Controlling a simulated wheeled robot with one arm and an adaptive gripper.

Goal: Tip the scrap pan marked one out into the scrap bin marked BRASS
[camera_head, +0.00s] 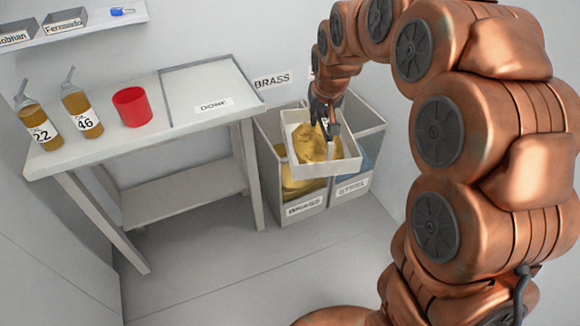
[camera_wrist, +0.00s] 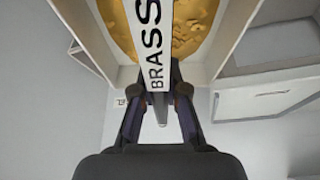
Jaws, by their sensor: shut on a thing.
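The white scrap pan (camera_head: 335,170) holds a heap of gold-coloured scrap (camera_head: 312,146). It hangs over the bins, roughly level. My gripper (camera_head: 326,125) is shut on the pan's middle strip. In the wrist view, my gripper (camera_wrist: 160,98) holds this white strip (camera_wrist: 156,50), lettered BRASS, with scrap on both sides of it. No mark "one" is readable. The bin marked BRASS (camera_head: 268,158) stands below the pan, with gold scrap inside. The pan hides much of its opening.
The bin marked STEEL (camera_head: 368,142) stands right beside the BRASS bin. A white table (camera_head: 150,140) at left bears two labelled bottles (camera_head: 82,113), a red cup (camera_head: 132,106) and a DONE area (camera_head: 200,85). A shelf (camera_head: 70,30) hangs above. The floor in front is clear.

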